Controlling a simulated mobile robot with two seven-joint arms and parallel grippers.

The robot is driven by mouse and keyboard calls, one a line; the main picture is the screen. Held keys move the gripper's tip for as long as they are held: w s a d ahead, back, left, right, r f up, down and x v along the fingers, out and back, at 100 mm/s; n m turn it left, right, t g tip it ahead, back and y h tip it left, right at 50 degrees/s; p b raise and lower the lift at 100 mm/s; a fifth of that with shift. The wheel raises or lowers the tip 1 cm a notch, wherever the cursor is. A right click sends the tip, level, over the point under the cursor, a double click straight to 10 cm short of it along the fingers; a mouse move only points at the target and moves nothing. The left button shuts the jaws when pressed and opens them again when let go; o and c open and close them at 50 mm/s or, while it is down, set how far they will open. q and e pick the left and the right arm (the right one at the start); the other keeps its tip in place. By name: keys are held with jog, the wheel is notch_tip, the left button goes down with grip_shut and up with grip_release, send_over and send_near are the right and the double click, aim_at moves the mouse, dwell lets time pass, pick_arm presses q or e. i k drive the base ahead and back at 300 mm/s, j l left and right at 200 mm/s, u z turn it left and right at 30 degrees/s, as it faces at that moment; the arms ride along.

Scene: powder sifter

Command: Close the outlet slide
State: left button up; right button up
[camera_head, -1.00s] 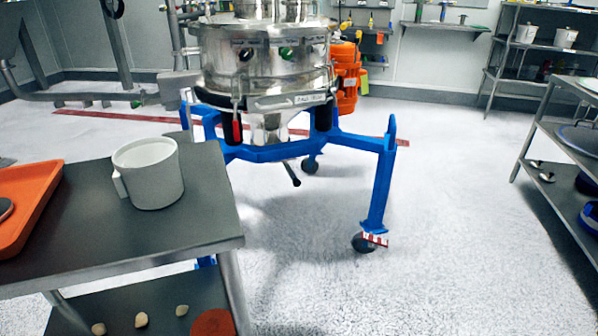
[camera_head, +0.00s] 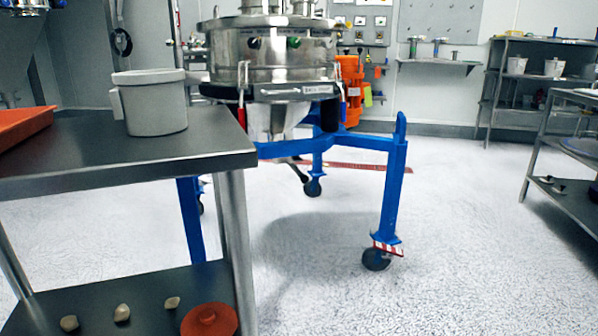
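The powder sifter (camera_head: 275,62) is a round steel drum on a blue wheeled frame (camera_head: 392,190), beyond the table. A steel cone-shaped outlet (camera_head: 272,118) hangs under the drum. A dark handle or bar (camera_head: 299,172) sticks down below the outlet and may belong to the outlet slide. The slide itself is not clearly visible, and I cannot tell whether it is open or closed. Neither of my grippers shows in the view.
A steel table (camera_head: 195,152) stands at the near left with a grey mug-like container (camera_head: 155,105) and an orange tray (camera_head: 22,124). Its lower shelf holds small pale lumps and a red disc (camera_head: 209,320). Shelving stands at right. The floor between is clear.

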aim_at(304, 178)
jog(key=u, duration=0.85)
jog(key=l+u, duration=0.2)
jog(key=u, duration=0.15)
jog(key=k+l+u, duration=0.15)
jog(key=u, duration=0.25)
jog(key=l, duration=1)
jog(key=i+l, duration=0.4)
